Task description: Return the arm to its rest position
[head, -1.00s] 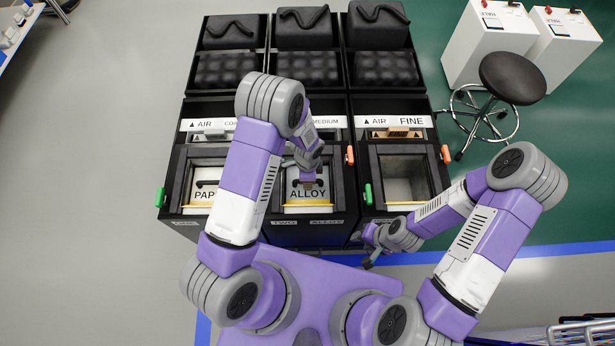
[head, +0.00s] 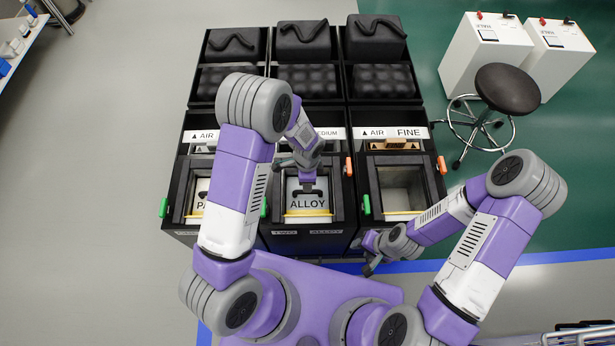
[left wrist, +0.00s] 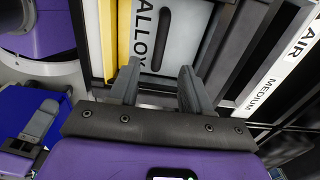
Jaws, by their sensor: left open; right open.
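My left arm comes in from the left in the head view and reaches over the cabinet row, with its wrist above the middle cabinet. My left gripper (left wrist: 155,85) is open and empty in the left wrist view. Its fingers point at the white ALLOY panel (left wrist: 168,25), which has a dark slot-shaped handle; I cannot tell the gap between them. The ALLOY panel (head: 307,207) lies in the middle cabinet's front opening in the head view. My right gripper (head: 371,266) is low in front of the right cabinet, small and partly hidden by its wrist.
The right cabinet's opening (head: 402,190), labelled FINE, looks empty. A panel partly hidden by my left arm lies in the left cabinet (head: 200,190). A round black stool (head: 507,90) and white boxes (head: 485,50) stand at the right.

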